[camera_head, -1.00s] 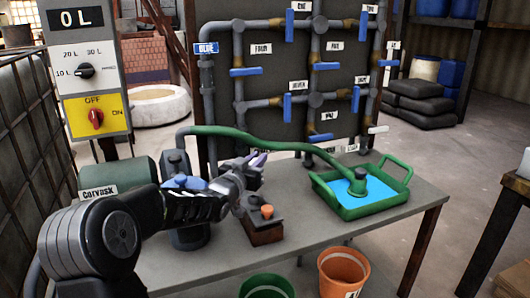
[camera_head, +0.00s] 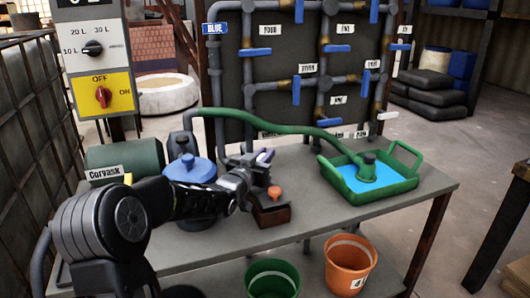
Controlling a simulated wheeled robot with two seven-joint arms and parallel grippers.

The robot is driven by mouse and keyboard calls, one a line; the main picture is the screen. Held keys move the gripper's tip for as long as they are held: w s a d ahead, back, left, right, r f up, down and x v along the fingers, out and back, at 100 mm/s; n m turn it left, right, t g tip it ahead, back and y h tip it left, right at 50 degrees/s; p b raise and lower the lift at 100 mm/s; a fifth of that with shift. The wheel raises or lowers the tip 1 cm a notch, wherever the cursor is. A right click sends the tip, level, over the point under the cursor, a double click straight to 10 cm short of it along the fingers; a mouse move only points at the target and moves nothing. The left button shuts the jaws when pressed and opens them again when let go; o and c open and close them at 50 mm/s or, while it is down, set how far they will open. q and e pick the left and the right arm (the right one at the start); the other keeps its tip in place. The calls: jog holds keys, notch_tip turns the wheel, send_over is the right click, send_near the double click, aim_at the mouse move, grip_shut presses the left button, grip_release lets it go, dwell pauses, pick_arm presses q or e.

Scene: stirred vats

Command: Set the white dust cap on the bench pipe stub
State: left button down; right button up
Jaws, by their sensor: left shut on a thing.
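My left arm comes in from the left, and its gripper (camera_head: 262,158) is over the grey bench, just above and behind a small brown block with an orange knob (camera_head: 273,192). I cannot pick out the bench pipe stub for certain either. A grey vessel with a blue lid (camera_head: 190,167) stands left of the gripper, partly behind my arm. My right gripper is not in view.
A green hose (camera_head: 250,130) runs across the bench (camera_head: 330,215) to a green tray (camera_head: 412,180) of blue liquid. The pipe panel (camera_head: 266,100) stands behind. A green bucket (camera_head: 272,280) and an orange bucket (camera_head: 348,262) stand below the front edge. The bench's front right is clear.

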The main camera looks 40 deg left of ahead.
pick_arm(q)
jog(key=shift+f, duration=0.6)
jog(key=shift+s+b, duration=0.1)
jog(key=shift+b, duration=0.45)
dwell(1.0)
jog(key=shift+f+b, duration=0.6)
jog(key=shift+b, duration=0.05)
jog(key=c, duration=1.6)
grip_release()
jog(key=shift+c, duration=0.2)
jog(key=shift+s+d, duration=0.25)
jog(key=shift+s, duration=1.05)
jog(key=shift+s+d, duration=0.2)
jog(key=shift+s, duration=1.1)
jog(key=s, duration=0.5)
jog(key=shift+s+d, duration=0.35)
jog(key=shift+d, duration=0.05)
